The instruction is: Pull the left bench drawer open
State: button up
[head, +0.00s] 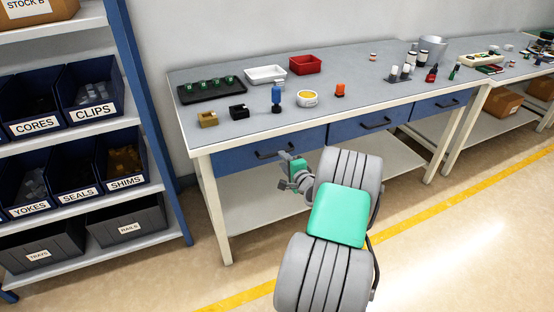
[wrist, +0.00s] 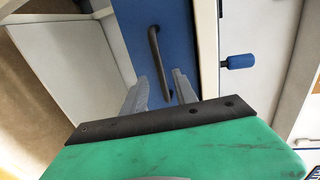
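The left bench drawer (head: 240,158) has a blue front with a dark bar handle (head: 268,155). Its front looks flush with the bench frame, so it appears shut. In the wrist view the blue front (wrist: 186,30) and the dark handle (wrist: 155,52) lie ahead of my gripper. My gripper (wrist: 161,78) is open, its two grey fingers apart. The handle's near end shows between the fingers, with gaps visible on both sides; I cannot tell the depth between them. In the head view my gripper (head: 287,158) is just in front of the drawer, by the handle's right end.
Two more blue drawers, the middle (head: 355,127) and right (head: 440,106), line the bench (head: 215,100). A bin rack (head: 150,95) stands at left. The floor in front is clear.

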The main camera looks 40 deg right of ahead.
jog(key=x, duration=0.6)
jog(key=shift+w, duration=0.3)
jog(key=shift+c, duration=0.2)
grip_shut()
dwell(0.8)
